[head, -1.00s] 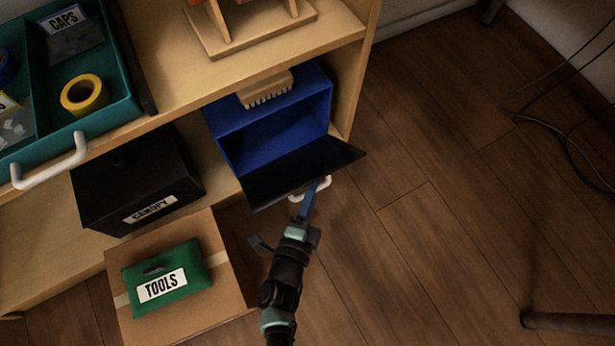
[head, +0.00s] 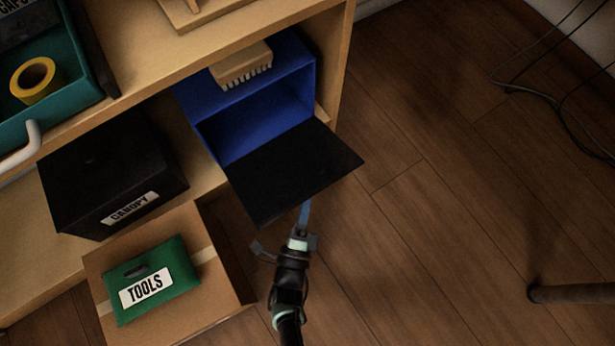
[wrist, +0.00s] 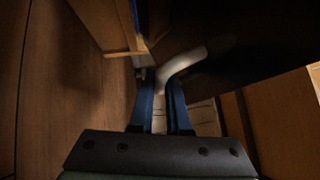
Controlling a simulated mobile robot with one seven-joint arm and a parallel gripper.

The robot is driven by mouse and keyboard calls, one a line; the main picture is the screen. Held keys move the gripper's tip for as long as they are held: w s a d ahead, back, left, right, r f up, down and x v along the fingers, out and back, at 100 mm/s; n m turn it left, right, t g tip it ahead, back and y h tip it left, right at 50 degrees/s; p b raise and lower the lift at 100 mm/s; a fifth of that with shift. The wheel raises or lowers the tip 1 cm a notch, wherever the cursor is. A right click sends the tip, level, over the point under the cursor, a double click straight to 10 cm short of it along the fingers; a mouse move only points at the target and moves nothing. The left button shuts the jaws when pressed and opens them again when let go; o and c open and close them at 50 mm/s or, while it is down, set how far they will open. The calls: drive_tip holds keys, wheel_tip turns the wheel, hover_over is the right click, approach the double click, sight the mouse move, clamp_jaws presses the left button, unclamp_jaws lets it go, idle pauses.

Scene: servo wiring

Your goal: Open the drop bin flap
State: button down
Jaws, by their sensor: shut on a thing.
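The drop bin is a blue box (head: 262,128) on the lower shelf. Its black flap (head: 296,172) is hinged at the bottom front edge and hangs outward, tilted well open, so the empty-looking blue inside shows. My gripper (head: 304,214) is at the flap's outer edge, below it. In the wrist view my gripper (wrist: 160,98) has its two blue fingers shut on the white flap handle (wrist: 183,62). In the head view the handle is hidden under the flap.
A brush (head: 241,66) lies on top of the bin. To the left are a black box labelled CANOPY (head: 110,180) and a cardboard box (head: 218,252) with a green TOOLS pouch (head: 150,280) on it. The wooden floor (head: 430,230) to the right is mostly clear.

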idle(0.4)
drive_tip(key=c, duration=0.9)
unclamp_jaws()
wheel_tip(320, 180, up, 10)
drive_tip(key=p, duration=0.8)
drive_tip(key=shift+w+a+f+b+v, duration=0.1)
drive_tip(key=shift+f+b+v, duration=0.4)
drive_tip(key=shift+v, duration=1.95)
drive_tip(key=shift+w+a+f+b+v, duration=0.2)
drive_tip(key=shift+b+v, duration=0.6)
drive_tip(key=shift+v, duration=1.7)
drive_tip(key=shift+s+f+b+v, duration=0.1)
drive_tip(key=shift+f+b+v, duration=0.45)
drive_tip(key=shift+v, duration=1.9)
drive_tip(key=shift+r, duration=0.15)
